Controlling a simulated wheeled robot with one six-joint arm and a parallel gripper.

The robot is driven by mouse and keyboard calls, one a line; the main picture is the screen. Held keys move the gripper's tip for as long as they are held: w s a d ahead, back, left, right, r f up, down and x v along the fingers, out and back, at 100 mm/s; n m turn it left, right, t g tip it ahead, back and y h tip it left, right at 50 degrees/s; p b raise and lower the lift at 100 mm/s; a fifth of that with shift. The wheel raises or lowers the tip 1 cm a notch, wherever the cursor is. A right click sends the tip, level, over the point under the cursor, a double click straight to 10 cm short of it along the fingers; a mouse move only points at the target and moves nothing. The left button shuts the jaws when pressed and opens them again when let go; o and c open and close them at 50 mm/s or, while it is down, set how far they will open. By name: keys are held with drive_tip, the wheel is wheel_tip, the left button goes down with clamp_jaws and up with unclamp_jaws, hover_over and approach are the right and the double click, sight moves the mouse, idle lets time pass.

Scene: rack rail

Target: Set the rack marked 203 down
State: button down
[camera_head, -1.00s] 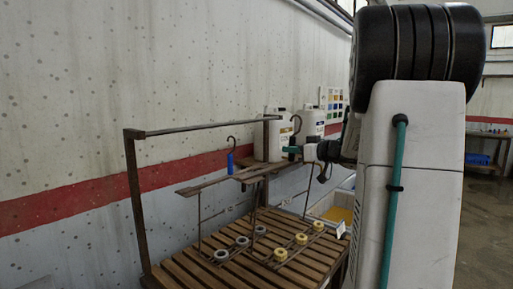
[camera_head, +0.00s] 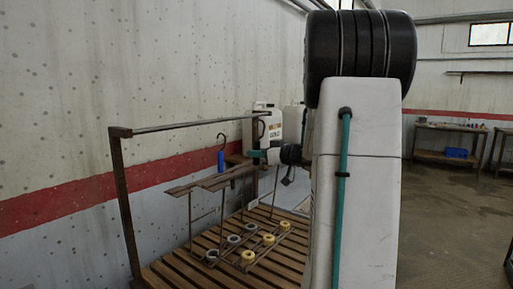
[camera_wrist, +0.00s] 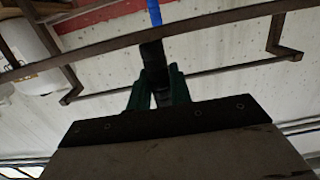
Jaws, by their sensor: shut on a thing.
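A dark rack (camera_head: 205,182) with a flat top bar, thin wire legs and a blue-sleeved hook (camera_head: 221,160) is over the slatted wooden bench (camera_head: 165,274) in the head view. Grey rings and yellow rings (camera_head: 248,257) sit low on its wires. I cannot tell whether its bottom touches the slats. No number is legible. My gripper (camera_head: 256,157) comes from the right, its teal fingers at the rack's upper part. In the wrist view my gripper (camera_wrist: 155,92) is shut on a dark part of the rack, with a blue sleeve above. My arm hides the bench's right side.
A brown rail frame (camera_head: 122,200) stands at the bench's left, its top rail running above the hook, which looks clear of it. White jugs (camera_head: 267,133) stand behind. The wall is close on the left. Open floor and far tables (camera_head: 445,128) lie to the right.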

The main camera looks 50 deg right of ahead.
sight(259, 167)
drive_tip(key=shift+f, duration=2.85)
unclamp_jaws()
drive_tip(key=shift+s, duration=0.15)
drive_tip(key=s+d, duration=0.1)
drive_tip(key=s, duration=1)
drive_tip(key=shift+s, duration=0.35)
idle(0.6)
idle(0.5)
